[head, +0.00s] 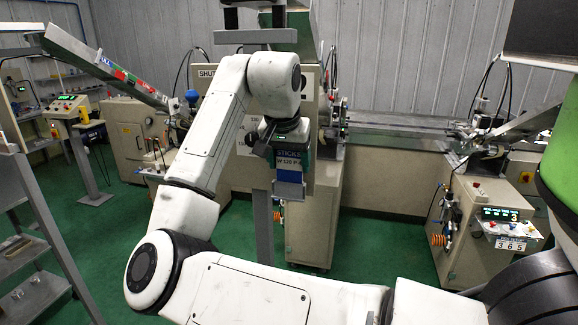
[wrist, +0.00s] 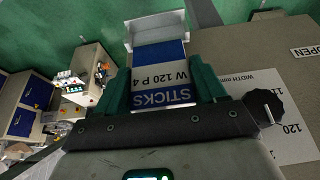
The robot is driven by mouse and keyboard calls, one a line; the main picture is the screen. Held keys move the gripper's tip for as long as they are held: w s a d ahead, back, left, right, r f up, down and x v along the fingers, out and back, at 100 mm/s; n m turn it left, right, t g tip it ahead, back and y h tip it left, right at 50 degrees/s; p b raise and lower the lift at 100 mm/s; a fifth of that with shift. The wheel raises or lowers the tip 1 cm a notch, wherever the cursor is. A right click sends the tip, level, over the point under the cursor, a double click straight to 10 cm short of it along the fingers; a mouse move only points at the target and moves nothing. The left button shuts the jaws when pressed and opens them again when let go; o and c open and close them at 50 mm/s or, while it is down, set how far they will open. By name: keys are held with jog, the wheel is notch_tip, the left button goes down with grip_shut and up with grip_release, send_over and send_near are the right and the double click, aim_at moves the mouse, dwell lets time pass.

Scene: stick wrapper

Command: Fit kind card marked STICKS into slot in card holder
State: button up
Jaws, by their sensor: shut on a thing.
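The kind card (wrist: 160,75), a blue and white plate reading STICKS and W 120 P 4, is between the green fingers of my gripper (wrist: 162,88) in the wrist view. My gripper is shut on its lettered end. In the head view my gripper (head: 288,150) holds the card (head: 289,176) upright, STICKS at the top and its blue end down. The pale metal card holder (wrist: 150,28) shows just beyond the card's far blue end in the wrist view. The card's end overlaps it there; I cannot tell whether it is inside the slot.
A grey post (head: 264,228) stands below my gripper on the green floor. A beige machine cabinet (head: 315,215) stands close by, with a black knob (wrist: 265,106) and width scale beside my gripper in the wrist view. A control box (head: 500,222) is at right.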

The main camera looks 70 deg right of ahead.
notch_tip(320, 180, down, 2)
jog(key=shift+f, duration=0.1)
jog(key=o, duration=1.5)
jog(key=shift+r, duration=0.2)
jog(key=shift+r, duration=0.1)
jog(key=b+v, duration=0.2)
jog(key=v, duration=1)
jog(key=shift+d, duration=0.1)
jog(key=shift+o, duration=0.5)
